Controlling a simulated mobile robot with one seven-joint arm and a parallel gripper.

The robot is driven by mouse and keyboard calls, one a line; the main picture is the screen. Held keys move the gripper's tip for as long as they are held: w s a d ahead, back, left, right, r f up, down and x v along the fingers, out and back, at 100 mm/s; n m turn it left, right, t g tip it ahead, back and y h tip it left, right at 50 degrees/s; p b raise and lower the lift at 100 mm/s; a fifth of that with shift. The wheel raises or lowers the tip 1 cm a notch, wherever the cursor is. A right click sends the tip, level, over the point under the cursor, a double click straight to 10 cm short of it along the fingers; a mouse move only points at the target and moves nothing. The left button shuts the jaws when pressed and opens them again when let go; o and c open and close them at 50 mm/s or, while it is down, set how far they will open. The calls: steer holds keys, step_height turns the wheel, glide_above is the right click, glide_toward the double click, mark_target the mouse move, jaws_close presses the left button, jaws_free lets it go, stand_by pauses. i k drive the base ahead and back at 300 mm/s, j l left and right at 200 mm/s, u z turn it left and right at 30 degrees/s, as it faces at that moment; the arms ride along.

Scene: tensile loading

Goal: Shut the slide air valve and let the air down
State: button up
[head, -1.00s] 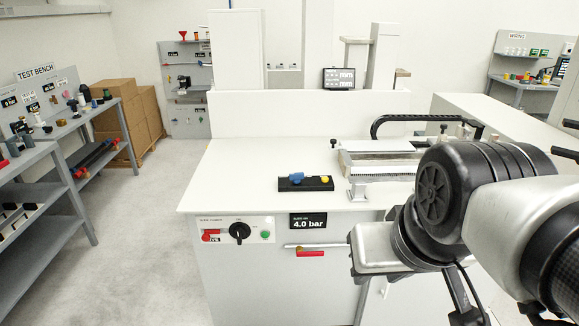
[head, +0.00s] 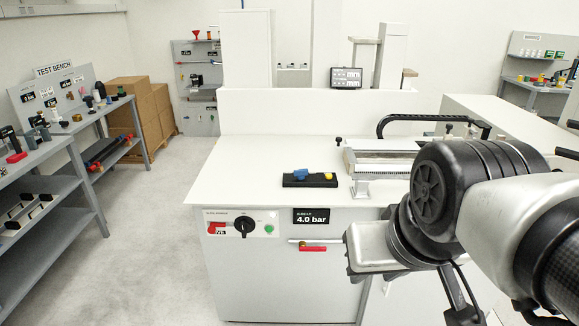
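A valve with a red lever (head: 313,249) sits on a thin silver pipe (head: 301,241) on the front of the white bench. The lever lies level, along the pipe and just below it. Above it, a black display (head: 312,217) reads 4.0 bar; its small top line is too small to read surely.
Left of the display, a control panel (head: 268,216) carries a black knob (head: 243,225), a red part (head: 215,228) and a green button (head: 269,229). A black block (head: 296,181) with blue and yellow parts lies on the benchtop. Grey shelves (head: 60,147) stand left; the floor between is clear.

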mark_target(302, 244)
steer(key=k+j+z, duration=0.1)
steer(key=k+j, duration=0.15)
steer(key=k, duration=0.25)
steer(key=i, duration=1.35)
